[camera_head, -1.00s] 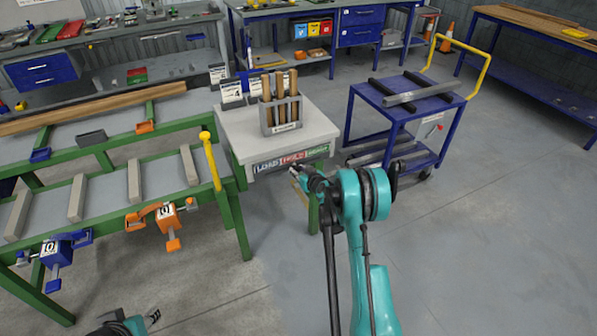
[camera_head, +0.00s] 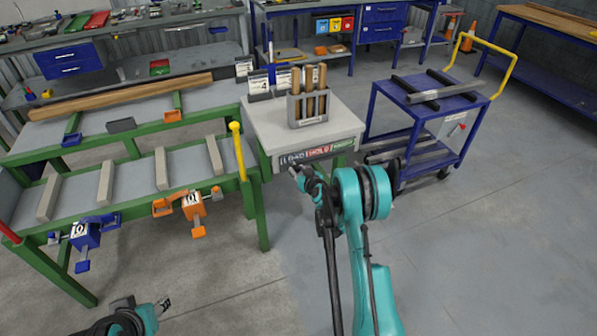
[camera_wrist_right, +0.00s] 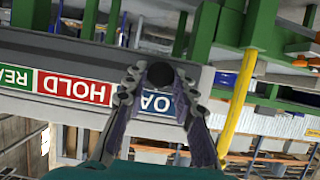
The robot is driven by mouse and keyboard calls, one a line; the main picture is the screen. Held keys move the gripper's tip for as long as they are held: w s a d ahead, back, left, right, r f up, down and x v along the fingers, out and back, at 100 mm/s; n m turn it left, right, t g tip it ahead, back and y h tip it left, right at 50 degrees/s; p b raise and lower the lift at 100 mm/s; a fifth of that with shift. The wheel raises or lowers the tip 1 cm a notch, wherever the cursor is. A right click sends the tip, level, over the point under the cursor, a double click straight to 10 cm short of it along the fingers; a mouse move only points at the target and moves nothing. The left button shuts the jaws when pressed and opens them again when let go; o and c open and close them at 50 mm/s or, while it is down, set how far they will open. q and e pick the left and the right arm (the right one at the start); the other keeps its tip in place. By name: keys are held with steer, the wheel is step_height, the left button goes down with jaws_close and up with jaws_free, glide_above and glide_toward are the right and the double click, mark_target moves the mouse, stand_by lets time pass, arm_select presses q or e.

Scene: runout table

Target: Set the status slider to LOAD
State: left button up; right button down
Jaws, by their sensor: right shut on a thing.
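The status strip (camera_head: 318,152) is on the front edge of the grey stand, with a LOAD label at left, a red HOLD label in the middle and a green READY label at right. In the right wrist view it appears upside down, with the blue LOAD label (camera_wrist_right: 158,103), HOLD (camera_wrist_right: 75,88) and green READY (camera_wrist_right: 15,79). The dark round slider knob (camera_wrist_right: 160,72) shows in front of the LOAD label, partly covering it. My right gripper (camera_head: 297,170) is shut on the knob, a finger on either side. My left gripper (camera_head: 164,304) is low at left, away from the strip.
A holder with wooden-handled tools (camera_head: 308,108) stands on the grey stand (camera_head: 262,122). A yellow post (camera_head: 238,150) and green-framed table are left of it. A blue trolley (camera_head: 440,105) stands to the right. The floor at right is clear.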

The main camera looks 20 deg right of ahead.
steer(key=c, duration=1.2)
jaws_free()
steer(key=shift+a, duration=0.35)
steer(key=shift+d, duration=0.1)
steer(key=shift+s+r, duration=0.1)
steer(key=shift+s, duration=0.15)
steer(key=v, duration=1.1)
steer(key=shift+s+r, duration=0.15)
steer(key=shift+s, duration=0.05)
